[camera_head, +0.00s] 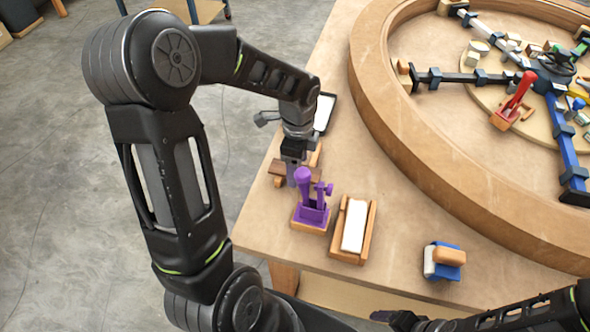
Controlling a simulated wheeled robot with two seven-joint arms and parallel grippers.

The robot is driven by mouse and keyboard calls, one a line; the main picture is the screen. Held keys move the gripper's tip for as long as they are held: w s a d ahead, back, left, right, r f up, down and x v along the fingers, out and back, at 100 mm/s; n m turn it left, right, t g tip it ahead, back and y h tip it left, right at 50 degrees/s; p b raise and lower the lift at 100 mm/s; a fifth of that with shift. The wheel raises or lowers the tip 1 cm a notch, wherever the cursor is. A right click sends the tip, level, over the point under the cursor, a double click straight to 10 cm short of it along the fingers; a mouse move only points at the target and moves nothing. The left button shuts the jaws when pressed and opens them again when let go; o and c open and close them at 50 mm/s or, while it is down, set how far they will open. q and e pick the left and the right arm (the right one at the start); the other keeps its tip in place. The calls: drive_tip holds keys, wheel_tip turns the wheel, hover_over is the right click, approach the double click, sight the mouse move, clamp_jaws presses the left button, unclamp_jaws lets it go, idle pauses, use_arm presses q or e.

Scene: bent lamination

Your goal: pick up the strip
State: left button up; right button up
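A dark brown wooden strip (279,168) lies on small light wooden supports at the left side of the table. My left gripper (292,178) points down at this strip, and its fingers cover the strip's middle. I cannot tell whether the fingers touch the strip or how far apart they are. My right gripper (392,316) is low at the bottom edge, in front of the table and away from the strip. Its finger opening is too small and dark to read.
A purple tool (312,207) stands in a wooden base beside the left gripper. A wooden tray (336,246) holds a white block. A blue-and-wood block (443,262) sits near the front edge. A large curved wooden ring (420,165) fills the right side.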

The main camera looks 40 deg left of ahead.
use_arm(q)
drive_tip(key=shift+c, duration=0.6)
clamp_jaws()
